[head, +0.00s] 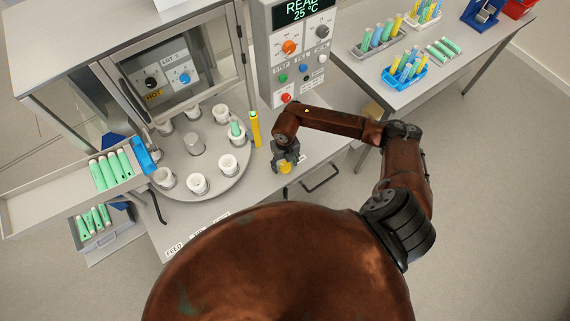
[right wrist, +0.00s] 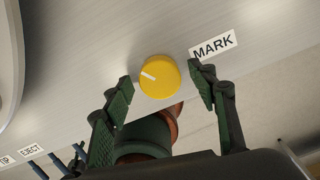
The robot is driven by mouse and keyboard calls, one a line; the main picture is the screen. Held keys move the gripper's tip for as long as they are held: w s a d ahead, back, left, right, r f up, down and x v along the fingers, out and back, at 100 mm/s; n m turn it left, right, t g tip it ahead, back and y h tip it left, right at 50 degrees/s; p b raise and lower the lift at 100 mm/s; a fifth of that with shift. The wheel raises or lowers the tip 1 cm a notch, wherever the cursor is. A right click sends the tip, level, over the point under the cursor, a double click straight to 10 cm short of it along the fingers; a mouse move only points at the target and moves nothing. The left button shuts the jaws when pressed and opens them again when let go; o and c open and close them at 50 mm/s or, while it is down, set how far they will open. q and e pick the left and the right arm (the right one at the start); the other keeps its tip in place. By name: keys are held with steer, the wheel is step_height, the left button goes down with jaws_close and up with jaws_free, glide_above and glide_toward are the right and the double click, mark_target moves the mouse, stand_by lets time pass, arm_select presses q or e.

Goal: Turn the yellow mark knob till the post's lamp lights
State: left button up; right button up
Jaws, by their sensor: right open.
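The yellow mark knob (right wrist: 160,76) sits on the grey panel beside a white MARK label (right wrist: 213,45), with a white pointer line toward its upper left. In the head view the knob (head: 285,167) shows just below my right gripper (head: 286,158). In the right wrist view my right gripper (right wrist: 163,92) is open, its green-padded fingers on either side of the knob, with gaps between them and it. A tall yellow post (head: 255,129) stands beside the turntable; I cannot tell whether it is the post with the lamp. My left gripper is not in view.
A round turntable (head: 190,182) with several white cups lies to the left of my right gripper. A control column (head: 262,60) with knobs and a display reading 25 °C stands behind. EJECT (right wrist: 32,151) and other labels lie along the panel's front edge.

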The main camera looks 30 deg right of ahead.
mark_target(285, 165)
step_height(285, 165, up, 12)
stand_by(0.5)
stand_by(0.3)
